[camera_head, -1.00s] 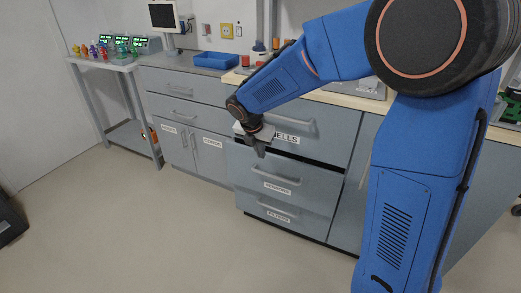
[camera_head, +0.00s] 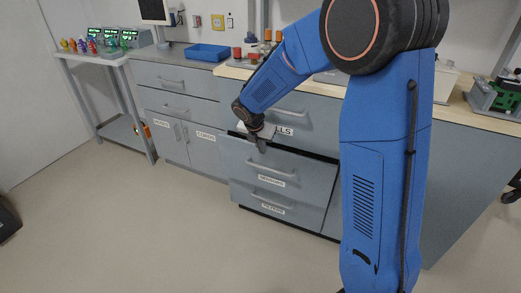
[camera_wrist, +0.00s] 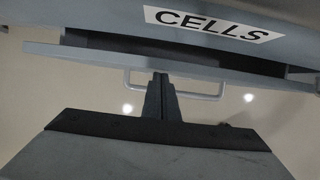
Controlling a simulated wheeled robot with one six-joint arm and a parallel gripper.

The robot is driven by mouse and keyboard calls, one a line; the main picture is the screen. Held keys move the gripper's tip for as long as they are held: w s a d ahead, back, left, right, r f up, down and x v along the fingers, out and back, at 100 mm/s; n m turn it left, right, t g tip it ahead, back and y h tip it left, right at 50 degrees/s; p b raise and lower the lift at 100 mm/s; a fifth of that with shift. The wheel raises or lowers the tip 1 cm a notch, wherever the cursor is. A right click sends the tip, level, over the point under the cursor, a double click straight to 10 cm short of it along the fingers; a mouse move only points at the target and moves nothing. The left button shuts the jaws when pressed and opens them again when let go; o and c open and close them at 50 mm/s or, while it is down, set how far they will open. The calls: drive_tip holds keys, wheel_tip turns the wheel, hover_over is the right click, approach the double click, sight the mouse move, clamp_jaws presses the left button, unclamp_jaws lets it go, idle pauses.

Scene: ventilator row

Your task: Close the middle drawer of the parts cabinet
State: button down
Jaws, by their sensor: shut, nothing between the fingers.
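The parts cabinet (camera_head: 325,115) has three stacked drawers on the right side of the counter. The middle drawer (camera_head: 235,160), labelled SENSORS, stands partly open, with a dark gap along its top edge. In the wrist view its front's top edge (camera_wrist: 80,54) and pale handle (camera_wrist: 205,97) lie below the CELLS label (camera_wrist: 205,24). My gripper (camera_head: 261,147) is shut and empty, in front of the upper part of the drawer front. In the wrist view its fingertips (camera_wrist: 160,76) overlap the handle's line near the front; I cannot tell if they touch.
The top drawer (camera_head: 308,112) and the lower FILTERS drawer (camera_head: 295,213) look closed. A blue tray (camera_head: 207,51) sits on the counter at left. A side table (camera_head: 100,60) with coloured items stands further left. The floor (camera_head: 150,230) before the cabinet is clear.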

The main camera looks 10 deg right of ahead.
drive_tip(key=shift+w+d, duration=0.8)
drive_tip(key=shift+w, duration=0.2)
